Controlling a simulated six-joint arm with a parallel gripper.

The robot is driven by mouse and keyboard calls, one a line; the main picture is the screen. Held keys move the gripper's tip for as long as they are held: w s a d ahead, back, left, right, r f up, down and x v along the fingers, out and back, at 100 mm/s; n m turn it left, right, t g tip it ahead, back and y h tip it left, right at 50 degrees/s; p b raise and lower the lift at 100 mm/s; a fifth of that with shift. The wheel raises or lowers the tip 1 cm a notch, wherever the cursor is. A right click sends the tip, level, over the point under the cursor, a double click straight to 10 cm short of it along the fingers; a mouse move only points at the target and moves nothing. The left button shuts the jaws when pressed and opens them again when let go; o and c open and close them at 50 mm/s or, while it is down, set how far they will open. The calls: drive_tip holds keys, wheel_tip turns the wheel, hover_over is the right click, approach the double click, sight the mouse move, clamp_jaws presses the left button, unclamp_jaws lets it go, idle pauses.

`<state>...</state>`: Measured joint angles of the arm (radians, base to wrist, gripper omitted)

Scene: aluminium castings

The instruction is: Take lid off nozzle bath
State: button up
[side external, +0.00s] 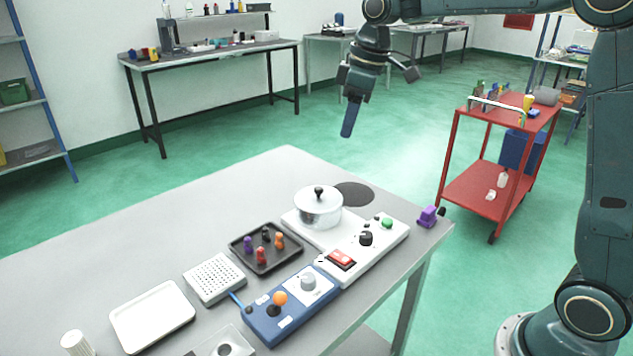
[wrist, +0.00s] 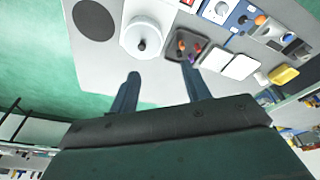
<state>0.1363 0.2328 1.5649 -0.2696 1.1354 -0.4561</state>
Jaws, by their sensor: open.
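The nozzle bath (side external: 318,215) is a round silver-white pot on a white base unit, near the table's far right end. Its pale lid (side external: 306,197) sits on top with a black knob (side external: 319,191). In the wrist view the lid (wrist: 146,27) and its knob (wrist: 142,45) show beyond the fingertips. My gripper (side external: 349,127) hangs in the air above and beyond the table's far edge, well apart from the lid. In the wrist view my gripper (wrist: 162,75) has its two fingers spread, with nothing between them.
A dark round disc (side external: 354,194) lies beside the bath. The white control unit (side external: 377,239), a dark tray of coloured pieces (side external: 283,259), a blue joystick box (side external: 307,309) and a white tray (side external: 151,316) crowd nearby. A red cart (side external: 486,190) stands behind. The table's left part is clear.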

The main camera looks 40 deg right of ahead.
drive_tip(key=w+d+f+n+g, duration=0.1)
drive_tip(key=w+d+f+n, duration=0.1)
drive_tip(key=w+f, duration=0.5)
drive_tip(key=shift+w+d, duration=0.6)
drive_tip(key=shift+w, duration=0.3)
hover_over(319, 188)
drive_tip(key=shift+s+d+f, duration=0.15)
drive_tip(key=shift+f, duration=1.95)
drive_tip(key=shift+s+d+f, duration=0.1)
drive_tip(key=shift+s+f, duration=0.05)
drive_tip(key=shift+f, duration=1.95)
drive_tip(key=shift+w+a+f, duration=0.1)
drive_tip(key=shift+f, duration=1.2)
drive_tip(key=shift+w+a+f, duration=0.1)
drive_tip(key=shift+f, duration=1.15)
clamp_jaws()
